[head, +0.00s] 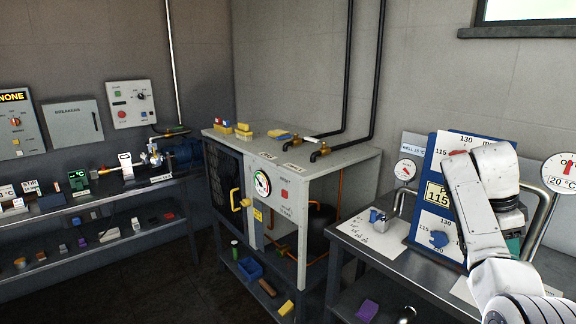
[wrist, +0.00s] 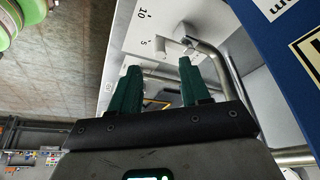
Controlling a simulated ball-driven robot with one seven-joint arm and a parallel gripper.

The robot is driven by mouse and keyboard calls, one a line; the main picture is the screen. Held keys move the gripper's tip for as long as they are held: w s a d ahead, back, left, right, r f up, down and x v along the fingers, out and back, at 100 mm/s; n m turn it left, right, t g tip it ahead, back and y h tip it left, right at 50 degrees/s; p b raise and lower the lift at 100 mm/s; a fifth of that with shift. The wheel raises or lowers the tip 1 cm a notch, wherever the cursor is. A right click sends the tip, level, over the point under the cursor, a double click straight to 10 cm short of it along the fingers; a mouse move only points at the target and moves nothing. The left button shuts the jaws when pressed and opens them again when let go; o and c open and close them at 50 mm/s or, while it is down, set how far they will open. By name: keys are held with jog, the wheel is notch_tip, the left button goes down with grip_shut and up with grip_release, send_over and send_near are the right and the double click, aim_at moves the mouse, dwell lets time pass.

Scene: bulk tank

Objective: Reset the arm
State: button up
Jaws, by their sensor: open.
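My gripper shows in the wrist view (wrist: 158,75) with two dark green fingers spread apart and nothing between them. In the head view my white arm reaches up on the right and bends over in front of the blue panel (head: 423,190). There my gripper is mostly hidden behind the arm; only a bit of green shows beside the panel. In the wrist view the blue panel (wrist: 288,55) is close on the right. A bent metal pipe (wrist: 222,70) lies just beyond the fingers, and I cannot tell whether they touch.
A table (head: 400,262) under the panel holds a blue and grey item (head: 379,220) on a white sheet. A round 20 °C gauge (head: 562,172) is close right of my arm. The machine cabinet (head: 300,160) stands in the middle. A cluttered bench (head: 60,212) is at left. Dark floor lies between.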

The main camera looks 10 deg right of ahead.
jog(key=s+a+f+n+t+y, duration=0.1)
jog(key=s+a+f+n+t, duration=0.15)
jog(key=a+f+n, duration=0.55)
jog(key=s+a+f+n+t, duration=0.1)
jog(key=s+a+f+n, duration=0.3)
jog(key=a+f, duration=0.8)
jog(key=s+a+f+n+t+y, duration=0.1)
jog(key=s+a+n+t+y, duration=0.1)
jog(key=s+a+n, duration=0.6)
jog(key=s+a+f+n+t+y, duration=0.1)
jog(key=s+a+n+t, duration=0.15)
jog(key=s, duration=0.85)
jog(key=s+f+g, duration=0.5)
jog(key=s+f, duration=0.1)
jog(key=s, duration=0.4)
jog(key=shift+s+d+f, duration=0.2)
jog(key=shift+s+d, duration=0.05)
jog(key=shift+d, duration=0.1)
